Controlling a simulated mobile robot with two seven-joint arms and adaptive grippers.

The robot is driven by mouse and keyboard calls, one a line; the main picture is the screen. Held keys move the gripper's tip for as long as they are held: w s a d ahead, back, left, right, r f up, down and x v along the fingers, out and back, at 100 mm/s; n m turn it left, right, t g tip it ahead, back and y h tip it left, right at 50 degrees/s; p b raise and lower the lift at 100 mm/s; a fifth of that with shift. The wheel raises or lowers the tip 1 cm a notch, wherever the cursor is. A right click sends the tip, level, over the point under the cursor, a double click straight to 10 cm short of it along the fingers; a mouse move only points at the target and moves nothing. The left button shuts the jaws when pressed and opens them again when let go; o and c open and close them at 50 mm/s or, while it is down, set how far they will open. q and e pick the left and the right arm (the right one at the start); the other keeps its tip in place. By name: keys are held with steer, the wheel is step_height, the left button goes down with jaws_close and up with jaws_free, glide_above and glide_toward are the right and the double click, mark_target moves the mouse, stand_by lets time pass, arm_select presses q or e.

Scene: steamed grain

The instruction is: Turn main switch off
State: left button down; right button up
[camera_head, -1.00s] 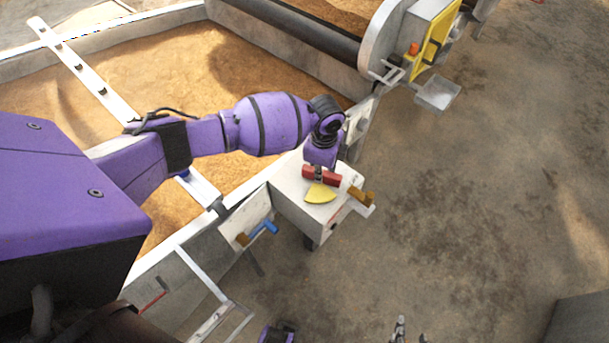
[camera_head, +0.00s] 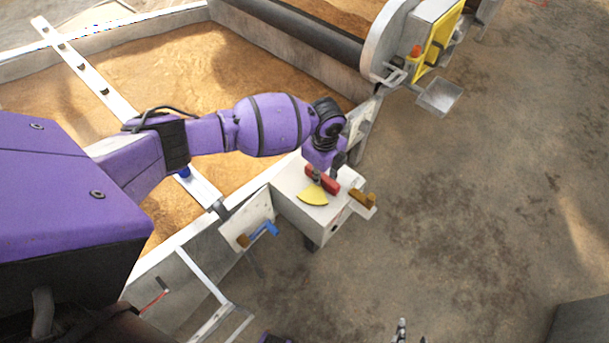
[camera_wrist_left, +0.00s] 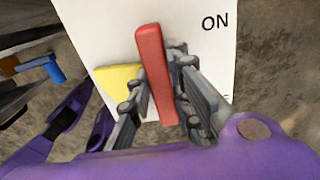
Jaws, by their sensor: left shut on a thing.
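The main switch is a red bar handle (camera_head: 329,183) on a white box (camera_head: 290,186), with a yellow sector plate (camera_head: 312,196) beside it. My left gripper (camera_head: 325,173) is over the box and shut on the red handle. In the left wrist view the red handle (camera_wrist_left: 153,75) stands between the grey fingers, with the yellow plate (camera_wrist_left: 118,78) to its left. An "ON" label (camera_wrist_left: 215,22) is at upper right; a lower label is mostly hidden by a finger. My right gripper (camera_head: 402,330) shows only partly at the bottom edge.
A brown-and-white lever (camera_head: 362,198) sticks out from the box's right side. A blue handle (camera_head: 264,230) is on a panel at left. The grain bed (camera_head: 150,70) lies behind my left arm.

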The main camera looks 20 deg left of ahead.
arm_select(q)
steer(key=c, duration=1.6)
jaws_free()
steer(key=shift+r, duration=0.15)
steer(key=shift+w+r, duration=0.1)
steer(key=shift+r, duration=0.25)
step_height(320, 180, up, 11)
steer(key=shift+r, duration=0.1)
